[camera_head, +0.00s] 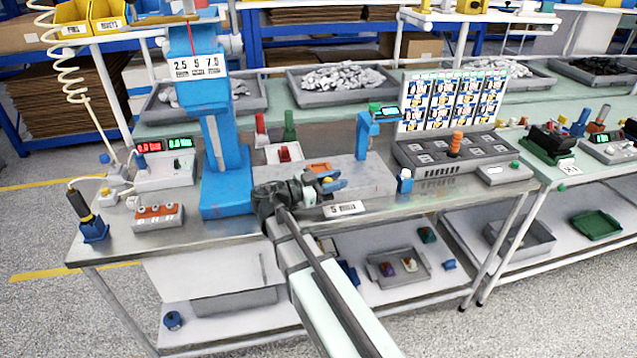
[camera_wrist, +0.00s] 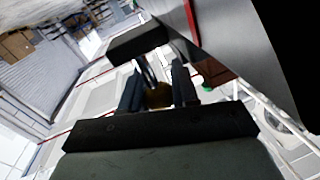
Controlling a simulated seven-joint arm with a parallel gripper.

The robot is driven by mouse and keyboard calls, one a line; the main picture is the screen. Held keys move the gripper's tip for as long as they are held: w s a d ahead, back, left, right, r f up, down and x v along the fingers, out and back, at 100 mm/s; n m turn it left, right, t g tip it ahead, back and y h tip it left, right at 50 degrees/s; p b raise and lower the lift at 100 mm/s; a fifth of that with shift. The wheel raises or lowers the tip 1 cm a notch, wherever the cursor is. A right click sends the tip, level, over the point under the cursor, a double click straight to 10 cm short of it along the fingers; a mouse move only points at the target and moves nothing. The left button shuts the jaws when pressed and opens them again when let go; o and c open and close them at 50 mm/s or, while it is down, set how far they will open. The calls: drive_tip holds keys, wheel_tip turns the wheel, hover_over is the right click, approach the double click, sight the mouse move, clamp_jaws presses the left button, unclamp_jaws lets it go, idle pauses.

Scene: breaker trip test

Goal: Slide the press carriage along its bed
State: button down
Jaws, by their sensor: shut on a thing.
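A low grey bed (camera_head: 375,180) lies on the steel bench, with an orange-rimmed piece (camera_head: 319,167) on its left part. A small blue post with an overhanging head (camera_head: 364,138) rises at the bed's far side. Which part is the press carriage is not clear. My gripper (camera_head: 328,184) is low over the left front of the bed. In the wrist view my gripper (camera_wrist: 158,92) has its two dark fingers closed around a small brownish-yellow knob (camera_wrist: 158,96). What the knob is fixed to is hidden by my gripper.
A tall blue press column (camera_head: 222,140) stands just left of my gripper. A meter box (camera_head: 165,170) and a socket strip (camera_head: 158,217) lie further left. A dark grey fixture (camera_head: 440,153) with an orange knob stands to the right. A label (camera_head: 344,209) is at the bed's front.

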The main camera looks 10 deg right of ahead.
drive_tip(key=d, duration=0.7)
drive_tip(key=shift+d, duration=0.15)
drive_tip(key=c, duration=0.9)
unclamp_jaws()
drive_tip(key=shift+o, duration=0.2)
drive_tip(key=s+a, duration=0.2)
drive_tip(key=a, duration=1.1)
drive_tip(key=shift+s+a, duration=0.3)
drive_tip(key=shift+s, duration=0.05)
